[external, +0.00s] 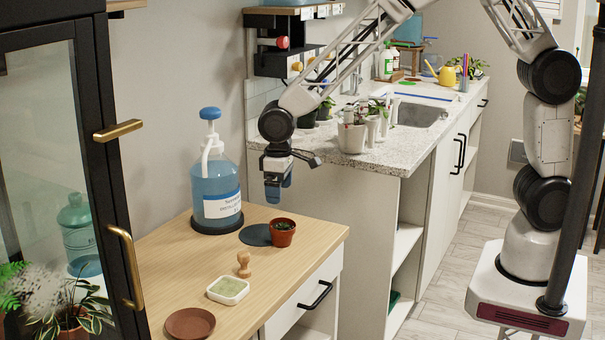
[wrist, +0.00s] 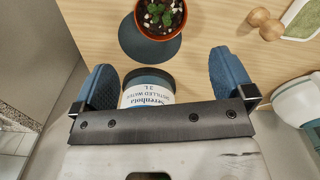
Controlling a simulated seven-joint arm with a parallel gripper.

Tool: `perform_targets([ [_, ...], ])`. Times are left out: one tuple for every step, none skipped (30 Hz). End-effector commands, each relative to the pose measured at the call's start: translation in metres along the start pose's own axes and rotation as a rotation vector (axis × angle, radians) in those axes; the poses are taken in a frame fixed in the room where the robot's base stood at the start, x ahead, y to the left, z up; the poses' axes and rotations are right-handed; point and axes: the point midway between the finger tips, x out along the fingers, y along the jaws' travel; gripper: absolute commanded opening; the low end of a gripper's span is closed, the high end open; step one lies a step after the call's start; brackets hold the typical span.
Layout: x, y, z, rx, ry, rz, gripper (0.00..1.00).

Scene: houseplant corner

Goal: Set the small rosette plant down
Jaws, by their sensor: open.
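The small rosette plant (external: 282,224) sits upright in a terracotta-coloured pot (external: 282,238) on the wooden counter, at the right edge of a dark round mat (external: 254,236). I cannot tell whether the pot's base rests partly on the mat. In the wrist view the plant (wrist: 160,12) is at the top edge, its pot cut off by the frame and overlapping the mat (wrist: 150,52). My gripper (external: 275,190) is above the counter, higher than the pot and slightly left of it. In the wrist view its blue fingers (wrist: 163,62) are wide apart, with nothing gripped.
A large blue water jug (external: 215,180) stands close behind the gripper on the left. A wooden stamp (external: 243,265), a white dish (external: 228,290) and a brown saucer (external: 190,323) lie toward the front. The counter's right side is bare. A glass-doored cabinet (external: 105,170) stands at the left.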

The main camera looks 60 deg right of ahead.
Motion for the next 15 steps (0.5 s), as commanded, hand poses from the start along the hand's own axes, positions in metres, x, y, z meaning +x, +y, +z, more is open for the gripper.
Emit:
perform_targets([
  [0.0000, 0.0000, 0.0000, 0.000, 0.000, 0.000, 1.00],
  [0.0001, 0.0000, 0.0000, 0.000, 0.000, 0.000, 1.00],
  [0.0001, 0.0000, 0.0000, 0.000, 0.000, 0.000, 1.00],
  [0.0001, 0.0000, 0.0000, 0.000, 0.000, 0.000, 1.00],
  [0.0001, 0.0000, 0.0000, 0.000, 0.000, 0.000, 1.00],
  [0.0001, 0.0000, 0.0000, 0.000, 0.000, 0.000, 1.00],
  [0.0001, 0.0000, 0.0000, 0.000, 0.000, 0.000, 1.00],
  [0.0001, 0.0000, 0.0000, 0.000, 0.000, 0.000, 1.00],
  [0.0001, 0.0000, 0.0000, 0.000, 0.000, 0.000, 1.00],
  [0.0000, 0.0001, 0.0000, 0.000, 0.000, 0.000, 1.00],
  [-0.0002, 0.0002, 0.0001, 0.000, 0.000, 0.000, 1.00],
  [-0.0008, 0.0007, 0.0005, 0.001, 0.001, 0.000, 1.00],
  [-0.0016, 0.0013, 0.0009, 0.001, 0.001, 0.000, 1.00],
  [-0.0028, 0.0022, 0.0016, 0.002, 0.002, 0.000, 1.00],
  [-0.0050, 0.0039, 0.0029, 0.003, 0.003, 0.000, 1.00],
])
